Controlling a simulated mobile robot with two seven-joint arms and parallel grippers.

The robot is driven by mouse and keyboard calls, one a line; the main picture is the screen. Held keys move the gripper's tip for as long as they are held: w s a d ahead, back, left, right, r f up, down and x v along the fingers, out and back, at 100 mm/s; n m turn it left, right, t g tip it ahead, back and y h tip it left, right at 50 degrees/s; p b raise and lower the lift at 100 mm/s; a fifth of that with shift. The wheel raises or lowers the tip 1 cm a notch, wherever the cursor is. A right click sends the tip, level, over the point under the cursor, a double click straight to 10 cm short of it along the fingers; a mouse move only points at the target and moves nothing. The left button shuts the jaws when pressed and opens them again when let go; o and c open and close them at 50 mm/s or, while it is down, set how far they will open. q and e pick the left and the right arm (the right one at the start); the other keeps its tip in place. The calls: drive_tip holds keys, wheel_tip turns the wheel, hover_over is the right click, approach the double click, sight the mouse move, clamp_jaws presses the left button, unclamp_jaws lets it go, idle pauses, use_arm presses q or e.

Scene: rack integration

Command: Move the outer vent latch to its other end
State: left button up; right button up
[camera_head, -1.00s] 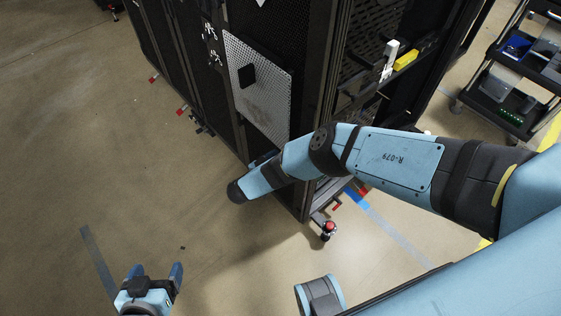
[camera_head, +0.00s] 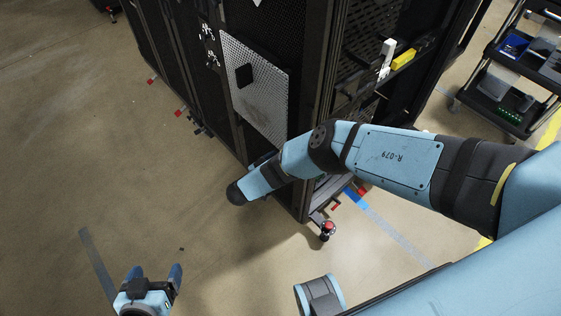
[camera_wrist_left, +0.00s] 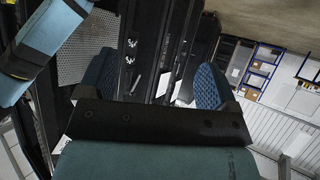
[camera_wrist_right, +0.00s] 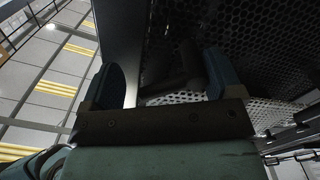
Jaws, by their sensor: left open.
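A silver perforated vent panel (camera_head: 268,103) is on the side of the black rack, with a small black block (camera_head: 244,75) on its upper left part. I cannot tell for sure whether this block is the outer vent latch. My left gripper (camera_head: 155,273) is open and empty over the floor, well away from the rack. In the left wrist view its fingers (camera_wrist_left: 155,85) are wide apart. My right gripper is hidden in the head view. In the right wrist view (camera_wrist_right: 168,82) its fingers are apart, with a dark handle-like piece (camera_wrist_right: 175,72) before them, against dark mesh; contact is unclear.
The black rack (camera_head: 308,110) fills the top middle, with small white fittings (camera_head: 212,58) left of the panel. A red-topped caster (camera_head: 327,228) is at its lower corner. A tool cart (camera_head: 490,85) stands at the right. The floor at left is clear.

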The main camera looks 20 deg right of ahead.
drive_tip(key=shift+w+a+r, duration=0.1)
drive_tip(key=shift+w, duration=0.05)
drive_tip(key=shift+a, duration=0.2)
drive_tip(key=b+v, duration=0.1)
drive_tip(key=v, duration=1.2)
drive_tip(key=shift+s, duration=0.2)
drive_tip(key=shift+a, duration=0.15)
